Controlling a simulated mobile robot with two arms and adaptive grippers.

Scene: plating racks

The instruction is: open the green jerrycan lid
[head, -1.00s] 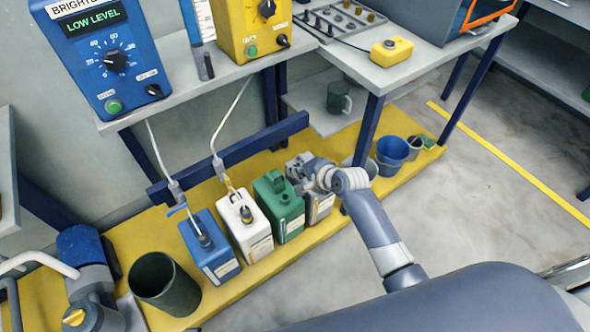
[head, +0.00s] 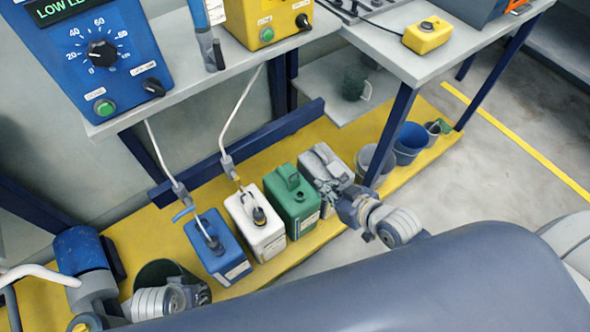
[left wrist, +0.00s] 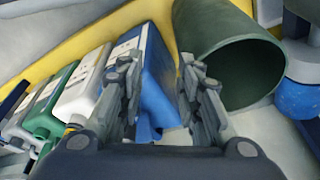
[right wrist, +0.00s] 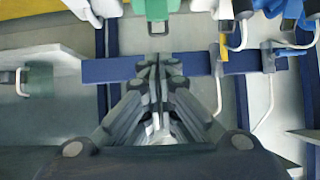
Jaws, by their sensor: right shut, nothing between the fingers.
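The green jerrycan (head: 302,222) stands upright in a row on the yellow platform, between the white and grey cans. Its raised top part (head: 292,179) shows, but the lid's exact state is too small to tell. My right gripper (head: 335,182) is by the grey can, just right of the green one. In the right wrist view its fingers (right wrist: 157,65) are shut and empty, with the green jerrycan (right wrist: 157,9) at the top edge. My left gripper (head: 200,292) is low at the left beside the dark green bucket. In the left wrist view its fingers (left wrist: 158,65) are open and empty.
The white can (head: 262,240) and blue can (head: 222,265) stand left of the green one, with hoses above them. The grey can (head: 322,160) is close on its right. A dark green bucket (left wrist: 220,50) and a blue bucket (head: 410,140) flank the row. Table legs stand nearby.

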